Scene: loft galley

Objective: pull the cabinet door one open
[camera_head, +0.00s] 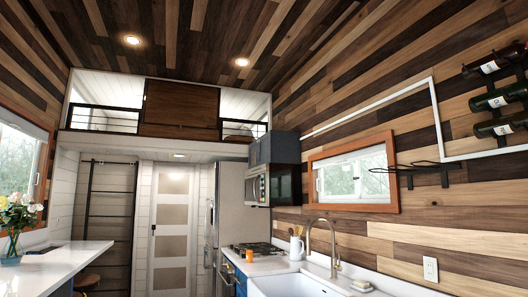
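A dark blue-grey upper cabinet (273,148) hangs on the right wall above the microwave (257,186). Its front looks shut. A blue lower cabinet (240,284) shows in part under the counter at the bottom middle. No label tells which of these holds cabinet door one. Neither of my grippers is in view.
A steel fridge (226,200) stands beyond the gas stove (254,248). The right counter holds a white sink (290,286), a tall faucet (333,245) and a jug (296,245). A white counter (62,262) with a flower vase (12,246) is at left. A stool (87,281) stands beside it.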

